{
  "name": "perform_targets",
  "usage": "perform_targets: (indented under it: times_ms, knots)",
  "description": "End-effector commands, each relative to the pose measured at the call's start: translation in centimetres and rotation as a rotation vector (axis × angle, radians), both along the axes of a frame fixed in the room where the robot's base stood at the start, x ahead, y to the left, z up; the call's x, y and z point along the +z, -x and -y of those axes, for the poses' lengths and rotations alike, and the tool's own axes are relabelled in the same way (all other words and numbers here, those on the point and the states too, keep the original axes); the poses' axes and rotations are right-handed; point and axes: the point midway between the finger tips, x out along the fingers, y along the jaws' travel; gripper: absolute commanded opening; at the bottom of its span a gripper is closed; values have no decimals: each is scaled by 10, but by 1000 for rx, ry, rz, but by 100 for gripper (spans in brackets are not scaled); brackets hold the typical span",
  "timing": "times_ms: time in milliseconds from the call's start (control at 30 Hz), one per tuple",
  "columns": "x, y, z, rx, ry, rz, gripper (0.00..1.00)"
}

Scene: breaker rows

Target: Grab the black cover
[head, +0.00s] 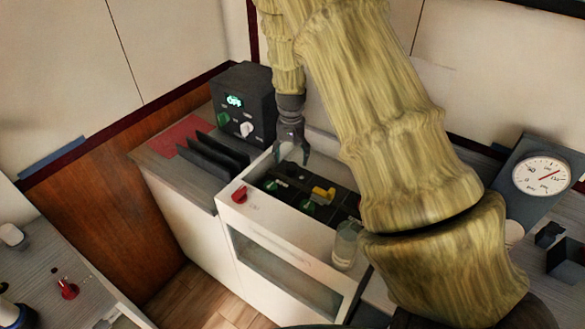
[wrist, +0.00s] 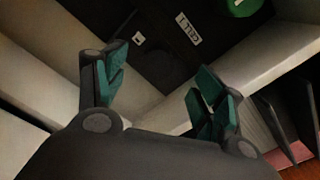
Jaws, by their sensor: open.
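My gripper (head: 292,157) is open and points down above the back left part of a white cabinet (head: 238,212). In the wrist view its two green-padded fingers (wrist: 158,78) are spread apart with nothing between them. Beyond them is a black surface (wrist: 165,55) with a white label that appears to read "CELL 1". This looks like part of the black panel (head: 337,206) set in the cabinet's top. I cannot tell which part is the black cover. My arm hides the panel's right side.
Upright black plates (head: 212,148) and a red mat (head: 186,136) lie left of the cabinet. A black box (head: 244,100) with a lit green display stands behind them. A clear jar (head: 345,245) is at the cabinet's front right. A round gauge (head: 541,176) stands at right.

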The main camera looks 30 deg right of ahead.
Motion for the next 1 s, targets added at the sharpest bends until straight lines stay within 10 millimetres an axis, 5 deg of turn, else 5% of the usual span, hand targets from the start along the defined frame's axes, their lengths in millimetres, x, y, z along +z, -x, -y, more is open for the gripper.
perform_targets:
  times_ms: [600, 967, 1000]
  knots:
    - [-48, -1, 5, 0, 1, -1, 69]
    - [-53, -1, 5, 0, 0, 0, 69]
    - [-53, -1, 5, -1, 1, 1, 62]
